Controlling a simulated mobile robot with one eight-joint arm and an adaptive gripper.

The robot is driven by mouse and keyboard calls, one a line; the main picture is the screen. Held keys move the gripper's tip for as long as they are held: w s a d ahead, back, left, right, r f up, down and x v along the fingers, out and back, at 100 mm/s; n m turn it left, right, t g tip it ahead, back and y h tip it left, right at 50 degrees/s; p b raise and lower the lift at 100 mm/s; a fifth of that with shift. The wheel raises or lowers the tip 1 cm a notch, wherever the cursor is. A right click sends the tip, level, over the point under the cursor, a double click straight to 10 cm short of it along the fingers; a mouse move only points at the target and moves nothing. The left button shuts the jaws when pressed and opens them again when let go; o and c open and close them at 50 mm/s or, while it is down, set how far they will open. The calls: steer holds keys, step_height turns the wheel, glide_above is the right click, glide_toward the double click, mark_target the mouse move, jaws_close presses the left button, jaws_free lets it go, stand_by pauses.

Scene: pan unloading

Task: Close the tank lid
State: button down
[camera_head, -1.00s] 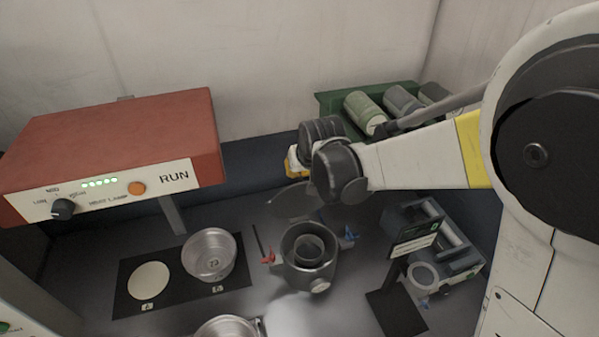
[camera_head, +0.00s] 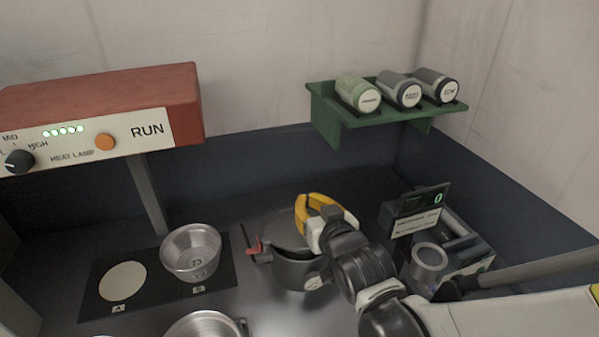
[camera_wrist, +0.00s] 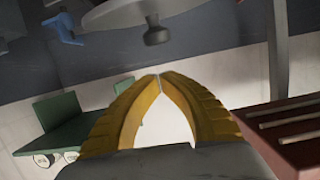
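The tank (camera_head: 292,277) is a dark round pot on the counter, with a red latch (camera_head: 258,250) on its left. Its lid (camera_head: 278,224) is a grey disc raised at the back, partly hidden by my gripper. In the wrist view the lid (camera_wrist: 112,14) hangs at the top, its dark knob (camera_wrist: 157,36) facing my fingers. My gripper (camera_head: 308,202) is over the back right of the tank. Its yellow fingertips (camera_wrist: 160,76) meet with nothing between them, and a gap separates them from the knob.
A metal pan (camera_head: 190,255) stands on the black mat (camera_head: 150,290) at left; another pan (camera_head: 205,326) is at the front. The red heat lamp box (camera_head: 100,110) overhangs the left. A green shelf (camera_head: 370,118) holds canisters at back right. A display device (camera_head: 420,212) stands right of my wrist.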

steer(key=s+f+b, duration=0.2)
steer(key=f, duration=0.1)
steer(key=s+d+f+b, duration=0.1)
steer(key=shift+s+f+b, duration=0.2)
steer(key=shift+f+b, duration=0.15)
steer(key=shift+f, duration=0.05)
steer(key=shift+s+d+f+b, duration=0.1)
steer(key=shift+s+f+b, duration=0.15)
steer(key=shift+f+b, duration=0.25)
steer(key=shift+s+f+b, duration=0.2)
steer(key=shift+f+b, duration=0.15)
steer(key=shift+f, duration=0.2)
